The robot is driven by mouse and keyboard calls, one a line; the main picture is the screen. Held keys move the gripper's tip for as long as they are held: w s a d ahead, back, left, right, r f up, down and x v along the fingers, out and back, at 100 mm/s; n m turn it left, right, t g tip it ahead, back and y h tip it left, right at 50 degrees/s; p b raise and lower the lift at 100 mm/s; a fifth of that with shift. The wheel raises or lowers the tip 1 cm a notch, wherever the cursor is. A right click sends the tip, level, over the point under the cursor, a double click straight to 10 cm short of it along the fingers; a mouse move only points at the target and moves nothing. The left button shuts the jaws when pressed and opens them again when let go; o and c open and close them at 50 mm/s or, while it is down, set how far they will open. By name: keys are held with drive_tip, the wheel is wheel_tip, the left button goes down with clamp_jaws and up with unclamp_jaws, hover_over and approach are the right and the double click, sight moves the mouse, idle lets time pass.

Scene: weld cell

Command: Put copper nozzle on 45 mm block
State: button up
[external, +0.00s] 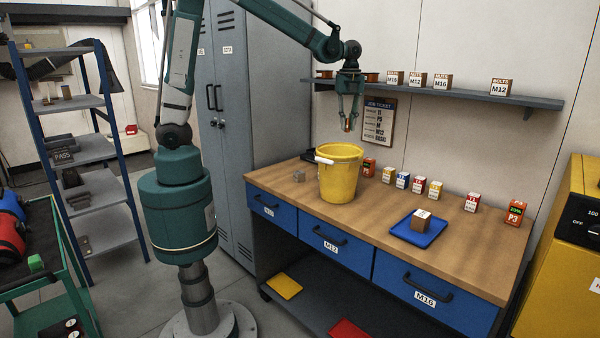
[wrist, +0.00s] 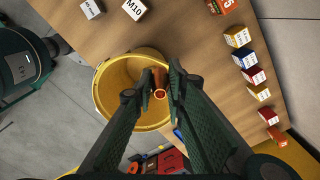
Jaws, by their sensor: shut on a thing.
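My gripper (external: 349,119) is shut on the copper nozzle (external: 347,127) and holds it in the air above the yellow bucket. In the wrist view the nozzle (wrist: 160,92) is a small copper tube between the two fingertips, its round open end showing. A brown block with a pale label on top (external: 423,215) sits on a blue tray at the bench's front right.
The yellow bucket (external: 340,178) stands on the wooden bench (external: 360,222), below my gripper. The blue tray (external: 405,233) is right of it. Several small labelled boxes (external: 419,184) line the bench's back. A wall shelf (external: 450,95) with boxes is behind my gripper.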

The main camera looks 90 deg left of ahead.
drive_tip(key=s+a+n, duration=0.1)
drive_tip(key=s+a, duration=0.5)
drive_tip(key=s, duration=0.5)
drive_tip(key=n, duration=0.1)
hover_over(299, 172)
wheel_tip(299, 172, down, 12)
drive_tip(key=shift+p, duration=0.35)
drive_tip(key=shift+a+f, duration=0.15)
drive_tip(key=shift+f, duration=2.85)
drive_tip(key=shift+f, duration=0.15)
drive_tip(key=shift+f, duration=1.95)
drive_tip(key=shift+f+b, duration=0.2)
drive_tip(key=shift+b, duration=0.1)
